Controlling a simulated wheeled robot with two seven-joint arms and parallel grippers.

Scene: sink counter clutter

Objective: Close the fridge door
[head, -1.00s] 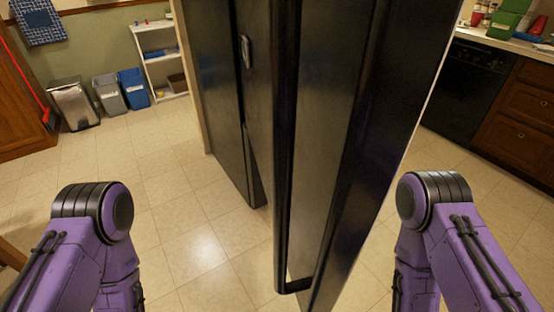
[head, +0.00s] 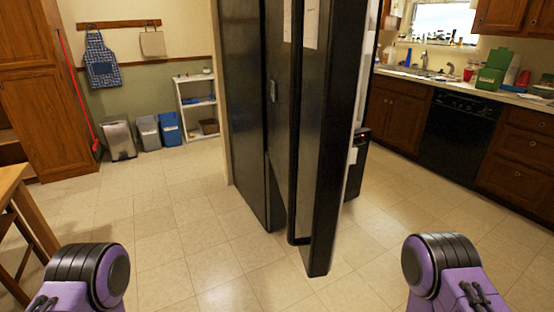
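The black fridge (head: 246,110) stands in the middle of the head view. Its door (head: 334,130) stands open, swung out toward me, with its edge facing me and a long dark handle (head: 296,150) on its left face. Papers hang on the upper part of the door. The pale inner side of the door shows as a thin strip at its right. Only the purple and black upper links of my two arms show at the bottom left and bottom right. Both grippers are out of view, and neither arm touches the door in view.
Open tiled floor (head: 190,260) lies between me and the fridge. A wooden table (head: 22,205) is at the left edge. Bins (head: 150,132) and a white shelf (head: 196,108) stand at the back left. A counter with a black dishwasher (head: 462,135) runs along the right.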

